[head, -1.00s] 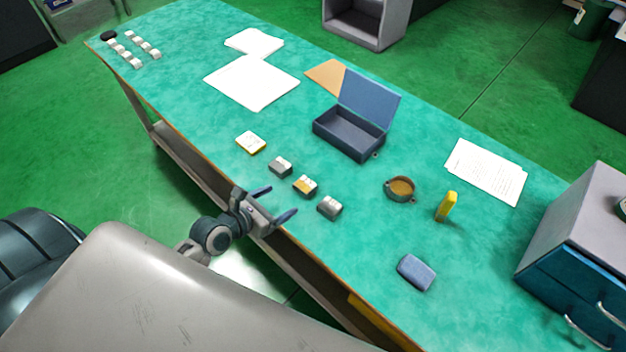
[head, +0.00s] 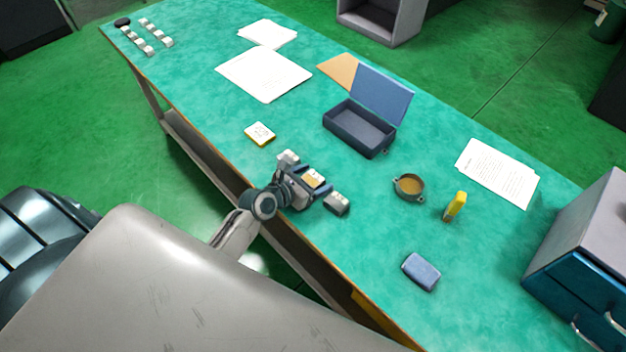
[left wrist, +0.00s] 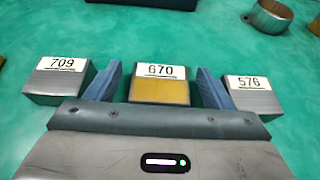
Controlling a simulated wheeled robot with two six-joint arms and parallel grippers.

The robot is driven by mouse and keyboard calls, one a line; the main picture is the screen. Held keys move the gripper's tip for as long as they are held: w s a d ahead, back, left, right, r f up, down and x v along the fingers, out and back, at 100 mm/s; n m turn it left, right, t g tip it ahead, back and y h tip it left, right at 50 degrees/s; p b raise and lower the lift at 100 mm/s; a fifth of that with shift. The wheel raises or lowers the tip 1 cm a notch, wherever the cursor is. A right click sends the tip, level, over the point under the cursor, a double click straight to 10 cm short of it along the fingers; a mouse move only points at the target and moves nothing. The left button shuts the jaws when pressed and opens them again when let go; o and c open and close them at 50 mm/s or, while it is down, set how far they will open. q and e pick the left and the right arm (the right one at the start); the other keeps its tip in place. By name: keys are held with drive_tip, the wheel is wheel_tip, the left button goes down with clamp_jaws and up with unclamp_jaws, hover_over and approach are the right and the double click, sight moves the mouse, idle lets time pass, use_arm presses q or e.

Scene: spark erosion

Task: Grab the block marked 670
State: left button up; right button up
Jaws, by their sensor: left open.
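The block marked 670 (left wrist: 160,88) has a white label and a yellow-brown front face. It sits on the table between the two blue fingers of my left gripper (left wrist: 156,85), which is open around it with small gaps on both sides. In the head view the block (head: 312,179) shows between the fingers of the left gripper (head: 312,182). A grey block marked 709 (left wrist: 58,80) sits just outside the left finger. A grey block marked 576 (left wrist: 252,95) sits just outside the right finger. My right gripper is out of view.
An open blue box (head: 352,130) stands behind the blocks. A round brown dish (head: 409,186), a yellow upright object (head: 455,206) and a blue-grey pad (head: 421,272) lie to the right. A yellow-edged labelled piece (head: 260,133) lies left. Papers (head: 264,74) lie farther back.

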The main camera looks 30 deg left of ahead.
use_arm(q)
drive_tip(key=c, duration=1.4)
drive_tip(key=shift+r, duration=0.1)
